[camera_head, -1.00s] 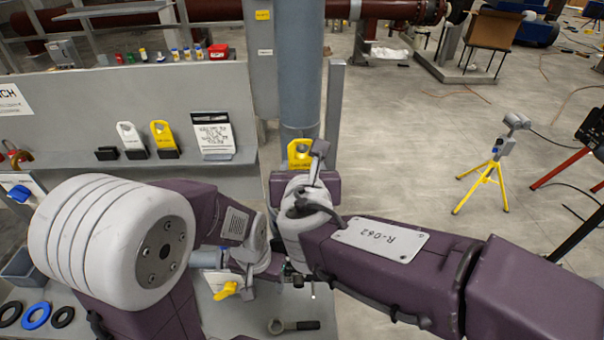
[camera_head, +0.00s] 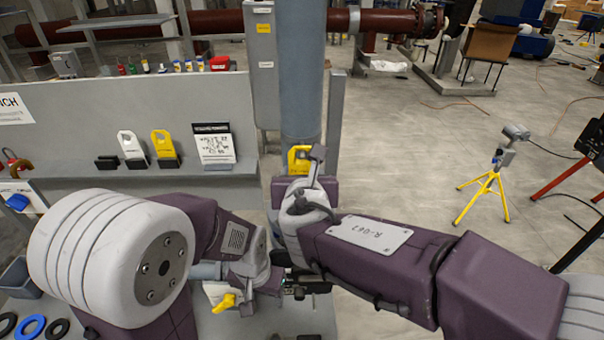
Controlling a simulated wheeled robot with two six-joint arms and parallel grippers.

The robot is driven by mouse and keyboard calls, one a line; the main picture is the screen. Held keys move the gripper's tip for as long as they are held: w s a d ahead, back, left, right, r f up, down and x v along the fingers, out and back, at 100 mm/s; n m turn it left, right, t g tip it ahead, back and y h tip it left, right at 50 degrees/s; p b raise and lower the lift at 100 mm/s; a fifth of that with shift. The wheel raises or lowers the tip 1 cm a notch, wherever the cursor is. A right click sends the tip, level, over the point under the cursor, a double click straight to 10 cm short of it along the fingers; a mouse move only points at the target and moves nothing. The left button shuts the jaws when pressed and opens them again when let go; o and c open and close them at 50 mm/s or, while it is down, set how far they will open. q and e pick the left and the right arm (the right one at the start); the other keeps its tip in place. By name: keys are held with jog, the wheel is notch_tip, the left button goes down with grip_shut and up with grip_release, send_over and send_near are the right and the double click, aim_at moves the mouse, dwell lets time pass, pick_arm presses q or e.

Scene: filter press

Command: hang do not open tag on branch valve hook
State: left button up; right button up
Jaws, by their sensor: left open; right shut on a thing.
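A yellow tag (camera_head: 299,157) shows just beyond my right wrist, in front of the grey column. My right gripper (camera_head: 304,172) is shut on it; the fingers are mostly hidden by my own wrist. Its wording is too small to read. My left gripper (camera_head: 302,284) is lower, open, below my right forearm and partly hidden. A yellow lever (camera_head: 225,302) shows just left of it; I cannot tell whether it belongs to the branch valve. The hook cannot be made out.
A white tag (camera_head: 131,147), another yellow tag (camera_head: 164,146) and a printed card (camera_head: 214,145) stand on the grey shelf (camera_head: 75,180). The grey column (camera_head: 301,95) rises behind the held tag. A yellow tripod (camera_head: 485,192) stands at right on open floor.

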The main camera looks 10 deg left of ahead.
jog(key=o, duration=1.4)
jog(key=shift+s, duration=0.1)
jog(key=b+v, duration=0.1)
jog(key=v, duration=0.8)
jog(key=shift+a, duration=0.1)
